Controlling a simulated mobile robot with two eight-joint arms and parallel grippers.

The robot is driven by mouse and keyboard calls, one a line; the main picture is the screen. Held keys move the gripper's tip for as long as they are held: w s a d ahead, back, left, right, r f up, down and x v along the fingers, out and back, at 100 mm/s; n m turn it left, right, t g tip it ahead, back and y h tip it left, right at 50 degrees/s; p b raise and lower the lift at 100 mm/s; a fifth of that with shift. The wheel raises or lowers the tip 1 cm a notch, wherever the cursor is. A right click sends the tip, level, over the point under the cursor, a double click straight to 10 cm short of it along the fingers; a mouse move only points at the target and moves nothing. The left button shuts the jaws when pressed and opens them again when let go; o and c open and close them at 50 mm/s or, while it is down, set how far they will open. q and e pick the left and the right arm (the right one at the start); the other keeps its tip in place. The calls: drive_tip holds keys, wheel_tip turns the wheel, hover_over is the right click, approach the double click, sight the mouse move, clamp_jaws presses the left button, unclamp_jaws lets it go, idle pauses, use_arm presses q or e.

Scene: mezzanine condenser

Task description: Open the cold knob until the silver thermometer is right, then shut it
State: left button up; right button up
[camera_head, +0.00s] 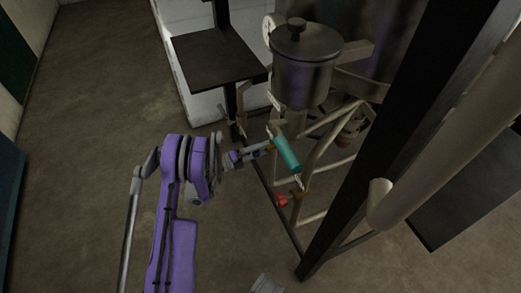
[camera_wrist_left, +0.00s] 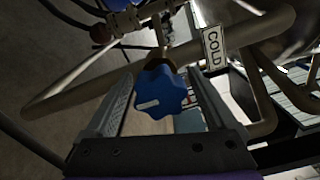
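The cold knob is blue with a white mark, and in the left wrist view (camera_wrist_left: 160,92) it sits between my left gripper's fingers. A "COLD" tag (camera_wrist_left: 214,46) hangs beside it. My left gripper (camera_wrist_left: 159,78) is open, with one finger on each side of the knob and small gaps showing. In the head view my left gripper (camera_head: 262,150) reaches in from the left to the pipe frame. A round pale dial (camera_head: 268,30) is at the metal pot's upper left; its reading and whether it is the silver thermometer cannot be told. My right gripper is not in view.
A red knob (camera_head: 282,200) sits below a teal cylinder (camera_head: 286,154) on the frame. A lidded metal pot (camera_head: 306,70) stands above. A dark post (camera_head: 385,125) crosses the right side. Floor at left is clear.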

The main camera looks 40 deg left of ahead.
use_arm(q)
drive_tip(key=p+v, duration=0.1)
drive_tip(key=v, duration=0.9)
drive_tip(key=shift+s+a+p, duration=0.15)
drive_tip(key=shift+s+p, duration=0.15)
drive_tip(key=shift+s, duration=0.05)
drive_tip(key=shift+s, duration=0.1)
idle(0.3)
